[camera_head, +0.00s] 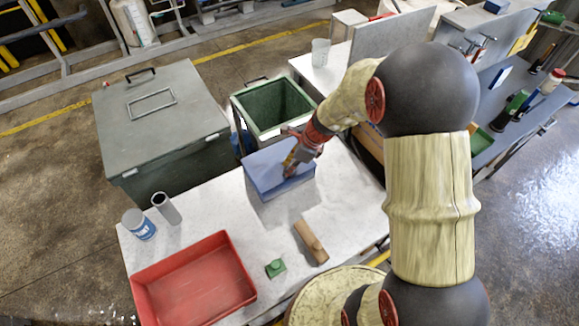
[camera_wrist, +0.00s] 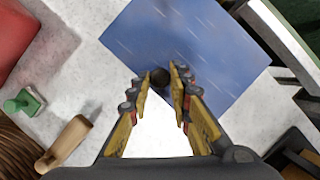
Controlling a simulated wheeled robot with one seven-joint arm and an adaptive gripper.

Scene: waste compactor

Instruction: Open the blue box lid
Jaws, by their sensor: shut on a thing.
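The blue box (camera_head: 268,176) stands at the back edge of the white table, and its lid looks closed. In the wrist view the lid (camera_wrist: 190,35) fills the upper middle as a flat blue square. A small dark round knob (camera_wrist: 159,77) sits near the lid's edge, between my fingertips. My gripper (camera_head: 291,165) reaches down over the lid from the right; its yellow fingers (camera_wrist: 160,88) are closed on the knob. In the head view my gripper covers part of the lid, and the knob is hidden.
A red tray (camera_head: 193,281), a green block (camera_head: 275,268), a wooden piece (camera_head: 311,242), a blue-and-white can (camera_head: 139,224) and a grey cylinder (camera_head: 167,208) are on the table (camera_head: 225,215). An open green bin (camera_head: 272,107) stands behind the box. A grey lidded chest (camera_head: 160,120) is at left.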

